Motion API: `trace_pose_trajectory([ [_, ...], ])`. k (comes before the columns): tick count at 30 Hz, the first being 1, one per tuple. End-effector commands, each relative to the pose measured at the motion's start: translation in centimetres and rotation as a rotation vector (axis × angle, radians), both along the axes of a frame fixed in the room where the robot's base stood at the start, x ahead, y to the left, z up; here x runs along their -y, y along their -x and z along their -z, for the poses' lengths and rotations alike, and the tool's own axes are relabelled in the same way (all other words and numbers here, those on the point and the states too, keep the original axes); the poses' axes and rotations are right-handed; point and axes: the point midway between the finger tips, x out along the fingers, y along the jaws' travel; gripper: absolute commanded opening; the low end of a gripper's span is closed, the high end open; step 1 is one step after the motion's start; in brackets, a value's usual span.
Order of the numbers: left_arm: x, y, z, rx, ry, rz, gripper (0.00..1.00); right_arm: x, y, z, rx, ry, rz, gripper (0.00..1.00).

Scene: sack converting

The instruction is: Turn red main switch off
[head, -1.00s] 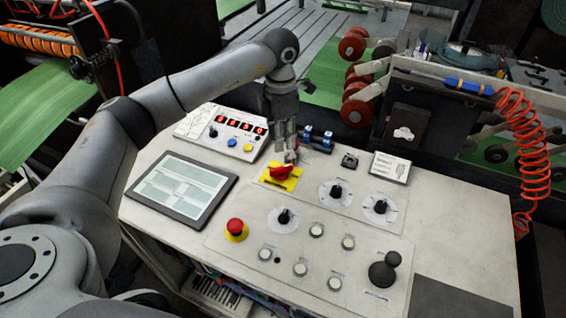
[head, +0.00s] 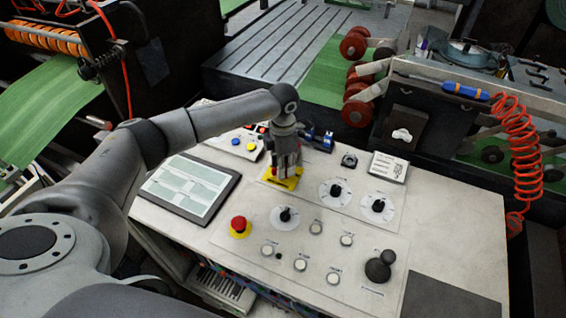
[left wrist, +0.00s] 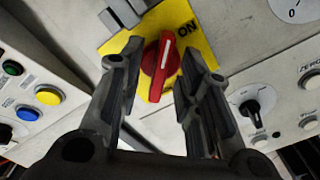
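The red main switch (left wrist: 160,67) sits on a yellow plate (left wrist: 205,38) marked ON; its white-lined handle is tilted slightly from upright in the left wrist view. In the head view the yellow plate (head: 284,183) shows, with the switch mostly hidden behind my gripper. My left gripper (head: 287,170) points down over the switch. In the left wrist view its two fingers (left wrist: 155,85) are apart, one on each side of the red handle, with gaps visible between. My right gripper is not in view.
A red emergency button (head: 239,225), several rotary knobs, a black joystick (head: 381,266) and a tablet-like screen (head: 186,188) share the console. A blue-and-black device (head: 319,138) stands close behind the gripper. An orange coiled hose (head: 520,150) hangs at the right.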

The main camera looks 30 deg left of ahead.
Motion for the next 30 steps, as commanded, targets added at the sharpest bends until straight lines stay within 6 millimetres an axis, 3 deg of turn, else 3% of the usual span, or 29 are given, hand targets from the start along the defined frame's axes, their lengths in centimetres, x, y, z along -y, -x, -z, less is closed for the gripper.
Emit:
trace_pose_trajectory([
  [1,0.0,0.0,0.0,0.0,0.0,0.0,0.32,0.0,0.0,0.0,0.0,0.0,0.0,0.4],
  [9,0.0,0.0,-0.1,0.0,0.0,0.0,0.0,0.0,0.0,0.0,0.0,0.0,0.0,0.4],
  [20,0.0,0.0,0.0,0.001,0.001,-0.029,0.0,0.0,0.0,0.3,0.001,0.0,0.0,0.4],
  [30,0.0,-0.1,0.1,0.002,0.001,-0.234,0.0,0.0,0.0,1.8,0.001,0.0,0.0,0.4],
])
